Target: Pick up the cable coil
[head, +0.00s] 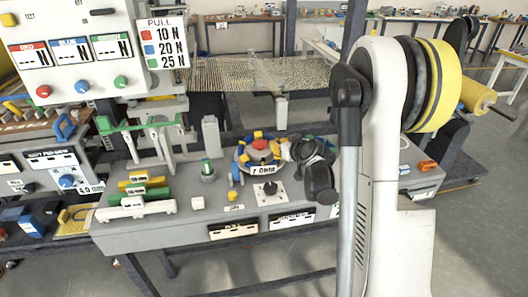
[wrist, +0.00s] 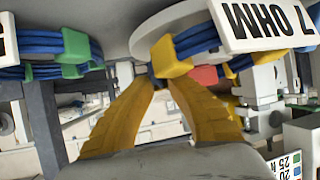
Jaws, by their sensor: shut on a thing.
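The cable coil (head: 240,160) is a ring of blue cable with yellow ties and a white "7 OHM" label, at the middle of the grey bench in the head view. A red knob shows in the middle of the ring. In the wrist view the blue cable (wrist: 198,40) fills the top, with a yellow tie and the label close by. My gripper (wrist: 158,78) has its yellow fingers shut on the cable beside the yellow tie. In the head view my dark wrist hides the coil's right side. I cannot tell whether the coil is clear of the bench.
The grey bench top (head: 185,222) carries a green-topped knob (head: 208,170), a black joystick (head: 269,190) and coloured blocks (head: 140,190) at left. A panel with N readouts (head: 70,50) stands behind at left. A mesh sheet (head: 235,75) spans behind the bench. A yellow roll (head: 475,97) is at right.

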